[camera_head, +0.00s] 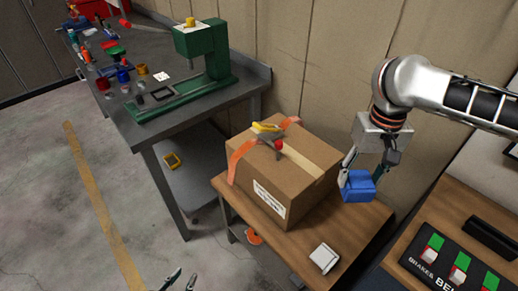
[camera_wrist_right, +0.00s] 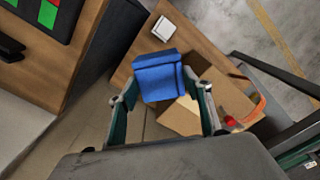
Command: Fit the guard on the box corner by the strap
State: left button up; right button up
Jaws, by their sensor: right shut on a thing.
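The blue guard (camera_head: 358,187) is held between the fingers of my right gripper (camera_head: 357,176), in the air beside the box's right side. In the right wrist view the guard (camera_wrist_right: 158,78) sits between both fingertips. The cardboard box (camera_head: 315,190) stands on a small wooden table, with tan tape across its top. The orange strap (camera_head: 240,152) runs over its far left part. A tool with a yellow handle and red knob (camera_head: 268,134) sits on the strap. My left gripper (camera_head: 181,281) shows only its fingertips at the bottom edge, apart and empty.
A white block (camera_head: 324,257) lies on the wooden table's (camera_head: 345,232) front. A workbench (camera_head: 130,128) with a green press (camera_head: 203,60) and small parts stands at back left. A control panel (camera_head: 455,262) with red-green switches is at lower right. Floor at left is clear.

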aim_at(234, 148)
jog(key=i+j, duration=0.2)
jog(key=j, duration=0.2)
jog(key=i+j, duration=0.15)
jog(key=j, duration=0.25)
jog(key=i+j, duration=0.2)
jog(key=j, duration=0.2)
jog(key=i+j, duration=0.2)
jog(key=j, duration=0.2)
jog(key=i+j, duration=0.15)
jog(key=j, duration=0.25)
